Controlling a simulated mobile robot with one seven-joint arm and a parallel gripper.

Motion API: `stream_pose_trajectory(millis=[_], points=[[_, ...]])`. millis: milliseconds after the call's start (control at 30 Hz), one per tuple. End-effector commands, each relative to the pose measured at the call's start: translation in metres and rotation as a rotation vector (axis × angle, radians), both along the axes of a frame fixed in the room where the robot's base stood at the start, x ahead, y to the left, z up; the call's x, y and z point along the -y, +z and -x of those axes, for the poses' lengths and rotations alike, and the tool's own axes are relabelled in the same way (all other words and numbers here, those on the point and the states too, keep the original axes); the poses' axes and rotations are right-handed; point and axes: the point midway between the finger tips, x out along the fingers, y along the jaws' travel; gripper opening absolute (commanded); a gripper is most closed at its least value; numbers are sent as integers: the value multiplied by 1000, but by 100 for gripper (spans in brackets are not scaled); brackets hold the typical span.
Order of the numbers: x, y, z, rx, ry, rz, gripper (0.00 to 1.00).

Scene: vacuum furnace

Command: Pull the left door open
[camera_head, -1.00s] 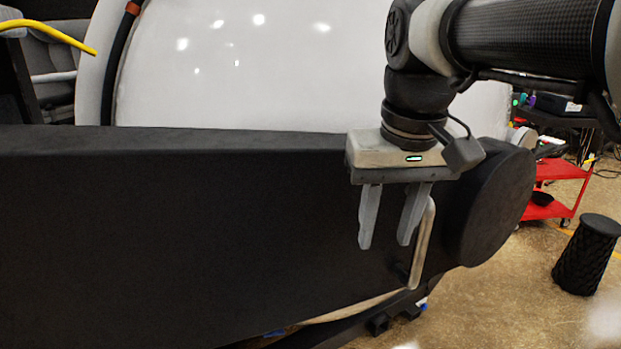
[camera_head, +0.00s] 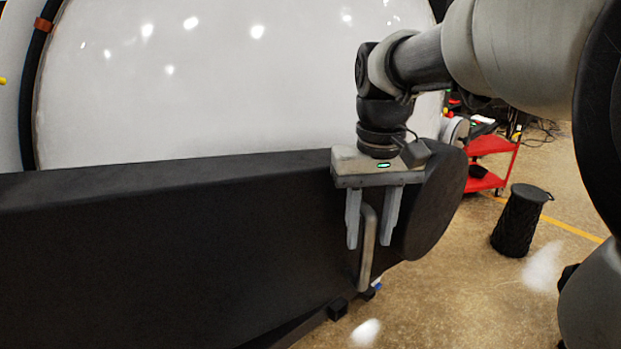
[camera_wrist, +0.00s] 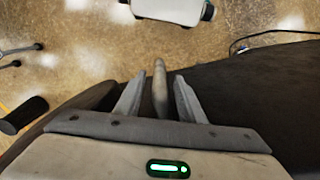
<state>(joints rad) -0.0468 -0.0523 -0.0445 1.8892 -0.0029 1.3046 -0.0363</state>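The left door shows in the head view as a large white rounded shell (camera_head: 230,80) with a wide black beam (camera_head: 170,250) across its front. A metal bar handle (camera_head: 367,255) stands upright near the beam's right end. My gripper (camera_head: 370,243) points down at the handle, its two fingers open. In the head view the handle's upper part shows between the fingers. The wrist view also shows the handle (camera_wrist: 160,90) between the spread fingertips (camera_wrist: 155,85), with gaps on both sides. I cannot tell whether either finger touches it.
A red cart (camera_head: 490,160) and a black ribbed bin (camera_head: 520,220) stand on the floor at the right. The brown floor (camera_head: 480,300) between the beam and the bin is mostly clear. A round black end piece (camera_head: 437,205) closes the beam's right end.

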Motion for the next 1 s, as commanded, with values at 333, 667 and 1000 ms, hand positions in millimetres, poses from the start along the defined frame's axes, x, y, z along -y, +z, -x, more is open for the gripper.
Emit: stream_pose_trajectory(millis=[333, 667, 1000], points=[[0, -45, 0, 0, 0, 0, 36], [0, -49, 0, 0, 0, 0, 36], [0, -49, 0, 0, 0, 0, 0]])
